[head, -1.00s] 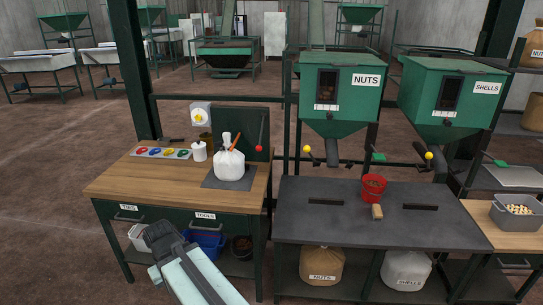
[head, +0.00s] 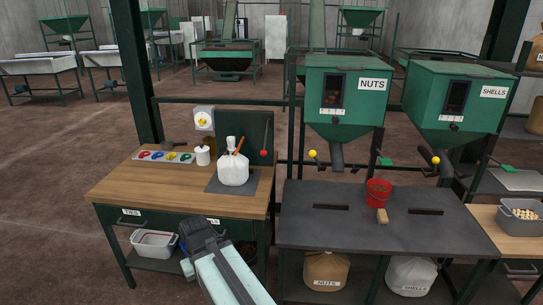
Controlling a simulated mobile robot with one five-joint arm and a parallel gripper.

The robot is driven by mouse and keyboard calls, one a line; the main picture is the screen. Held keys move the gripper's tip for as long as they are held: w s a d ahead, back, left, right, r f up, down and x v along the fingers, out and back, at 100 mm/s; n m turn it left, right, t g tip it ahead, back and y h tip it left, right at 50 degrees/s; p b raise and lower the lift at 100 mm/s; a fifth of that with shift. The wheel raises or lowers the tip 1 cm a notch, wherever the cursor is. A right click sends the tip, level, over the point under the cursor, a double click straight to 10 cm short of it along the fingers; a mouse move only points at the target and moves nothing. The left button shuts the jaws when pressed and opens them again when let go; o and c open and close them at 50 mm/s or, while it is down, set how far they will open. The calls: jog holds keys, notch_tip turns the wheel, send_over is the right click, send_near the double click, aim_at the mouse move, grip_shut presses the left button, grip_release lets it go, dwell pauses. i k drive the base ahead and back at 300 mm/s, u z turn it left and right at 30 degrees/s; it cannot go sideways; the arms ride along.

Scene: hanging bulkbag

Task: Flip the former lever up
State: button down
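A thin lever with a red knob (head: 263,153) is at the right side of a dark green upright panel (head: 249,124) on the wooden bench. Its knob is at the low end, so it appears to point down. No label marks it as the former lever. A tied white bag (head: 233,170) stands on a dark mat in front of the panel, with an orange stick-like thing (head: 238,144) by its neck. My gripper (head: 191,222) is low in front of the bench drawers, left of and below the lever, well apart from it. Its fingers are too small and dark to read.
Open floor lies left.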

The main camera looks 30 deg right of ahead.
aim_at(263, 153)
jog(key=z, duration=0.1)
jog(key=i, duration=1)
jog(key=u, duration=0.1)
